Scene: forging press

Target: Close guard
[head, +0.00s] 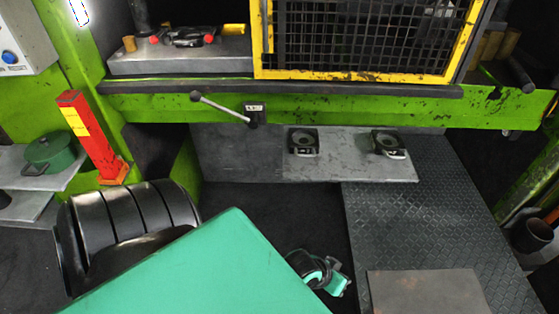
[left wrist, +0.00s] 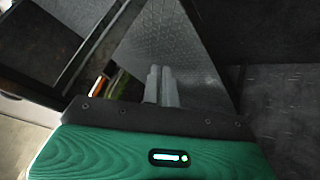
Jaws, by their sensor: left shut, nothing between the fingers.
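The guard (head: 368,75) is a yellow frame with black wire mesh on the green press, at the top centre and right of the head view. Its upper part is cut off by the picture edge. To its left the press opening is uncovered, and a grey block (head: 180,62) shows there. My left gripper (left wrist: 162,72) shows in the left wrist view with its two grey fingers together and nothing between them. It is well apart from the guard, which I cannot make out in that view. My right gripper is not in view.
A lever with a round knob (head: 222,107) sticks out from the green press beam below the guard. A red post (head: 92,138) and a green pot (head: 50,152) stand at the left. Tread-plate floor (head: 425,215) lies at the right.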

